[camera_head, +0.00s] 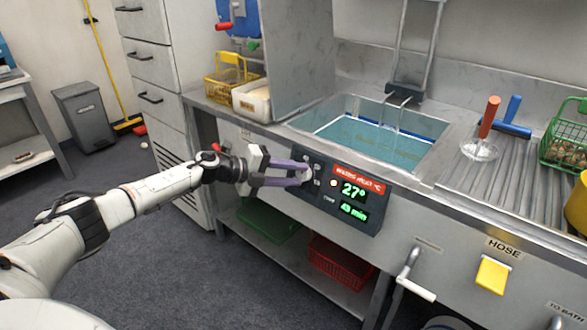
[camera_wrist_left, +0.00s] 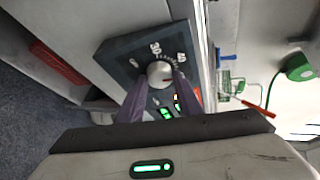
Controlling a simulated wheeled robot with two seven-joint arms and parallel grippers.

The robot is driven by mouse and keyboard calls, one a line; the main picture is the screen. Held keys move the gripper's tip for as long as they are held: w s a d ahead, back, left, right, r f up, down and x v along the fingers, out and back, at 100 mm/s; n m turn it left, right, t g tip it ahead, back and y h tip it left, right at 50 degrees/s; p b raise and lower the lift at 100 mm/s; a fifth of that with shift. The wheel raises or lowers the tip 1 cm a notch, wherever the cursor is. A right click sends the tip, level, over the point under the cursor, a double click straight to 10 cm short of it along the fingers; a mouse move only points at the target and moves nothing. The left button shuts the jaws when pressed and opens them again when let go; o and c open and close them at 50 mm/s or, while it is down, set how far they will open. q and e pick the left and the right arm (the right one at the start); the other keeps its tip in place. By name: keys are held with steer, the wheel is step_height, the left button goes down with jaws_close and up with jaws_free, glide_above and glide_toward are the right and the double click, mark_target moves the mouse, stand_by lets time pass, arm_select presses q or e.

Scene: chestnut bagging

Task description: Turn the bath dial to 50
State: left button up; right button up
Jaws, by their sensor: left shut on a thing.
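The bath dial (camera_wrist_left: 160,73) is a round grey knob on a dark control panel (camera_head: 370,217). In the head view the dial is mostly hidden by my fingers. The panel display (camera_head: 353,190) reads 27° in green, with 43 min below it. My left gripper (camera_head: 305,173) has its purple fingers closed around the dial; in the left wrist view the fingers (camera_wrist_left: 158,85) sit on either side of the knob. The water bath (camera_head: 375,137), a filled basin, lies behind the panel. My right gripper is not in view.
A yellow basket (camera_head: 228,82) and a white bin (camera_head: 252,100) stand left of the basin.

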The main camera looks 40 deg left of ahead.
arm_select(q)
steer(key=m+p, duration=0.1)
steer(key=r+m+g+p, duration=0.1)
steer(key=shift+w+y+p, duration=0.1)
steer(key=shift+y+p, duration=0.2)
steer(key=shift+d+m+p, duration=0.1)
steer(key=shift+m+p, duration=0.3)
steer(key=shift+m, duration=0.1)
steer(key=shift+m+g+y+p, duration=0.3)
steer(key=shift+m+y+p, duration=0.15)
steer(key=shift+p, duration=0.2)
steer(key=shift+f+m+p, duration=0.15)
steer(key=shift+m+p, duration=0.4)
steer(key=shift+p, duration=0.05)
steer(key=shift+d+y, duration=0.1)
steer(key=shift+y, duration=0.15)
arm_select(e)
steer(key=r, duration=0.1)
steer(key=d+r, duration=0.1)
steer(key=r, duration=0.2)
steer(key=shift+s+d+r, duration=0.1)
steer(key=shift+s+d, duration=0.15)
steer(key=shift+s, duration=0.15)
arm_select(q)
steer(key=shift+f, duration=0.1)
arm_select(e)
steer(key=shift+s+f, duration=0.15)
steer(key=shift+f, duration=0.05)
